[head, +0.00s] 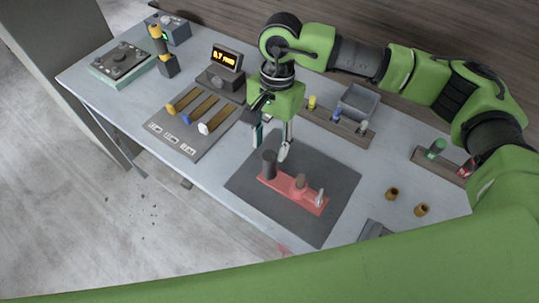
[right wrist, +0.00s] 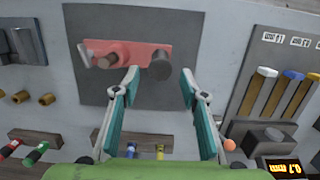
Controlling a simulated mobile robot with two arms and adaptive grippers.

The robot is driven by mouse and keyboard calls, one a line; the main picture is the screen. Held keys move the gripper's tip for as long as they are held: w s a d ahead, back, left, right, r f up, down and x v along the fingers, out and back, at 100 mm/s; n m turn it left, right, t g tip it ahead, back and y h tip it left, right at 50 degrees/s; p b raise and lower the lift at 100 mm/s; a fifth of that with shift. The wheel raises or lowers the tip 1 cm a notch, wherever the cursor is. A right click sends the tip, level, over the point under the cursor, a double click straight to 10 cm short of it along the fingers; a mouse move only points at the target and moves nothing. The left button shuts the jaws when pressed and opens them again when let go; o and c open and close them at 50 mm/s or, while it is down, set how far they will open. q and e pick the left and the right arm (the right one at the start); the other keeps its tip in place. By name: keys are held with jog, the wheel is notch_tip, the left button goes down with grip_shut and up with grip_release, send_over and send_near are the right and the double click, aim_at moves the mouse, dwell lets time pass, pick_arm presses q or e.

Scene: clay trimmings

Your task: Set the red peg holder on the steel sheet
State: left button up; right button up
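The red peg holder (head: 312,200) lies on the dark grey sheet (head: 338,173), which I take for the steel sheet. In the right wrist view the holder (right wrist: 130,51) also shows within the sheet (right wrist: 100,18). It carries a thick dark cylinder (head: 269,163) at one end, a brownish peg (head: 300,182) and a pale slim peg (head: 320,197). My right gripper (head: 271,149) is open and empty, above the sheet near the dark-cylinder end; in the right wrist view its fingers (right wrist: 161,82) are spread apart. I do not see my left gripper.
A tool board (head: 190,128) and a display box (head: 222,72) are left of the sheet. A brown rack with pegs (head: 335,122) and a grey bin (head: 358,102) stand behind it. Two brass cylinders (head: 393,193) (head: 422,210) and another rack (head: 437,163) are on the right.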

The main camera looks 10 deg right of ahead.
notch_tip(320, 180, up, 7)
jog(key=b, duration=0.2)
jog(key=shift+w+d+r, duration=0.15)
jog(key=shift+w+d, duration=0.15)
jog(key=shift+w, duration=0.15)
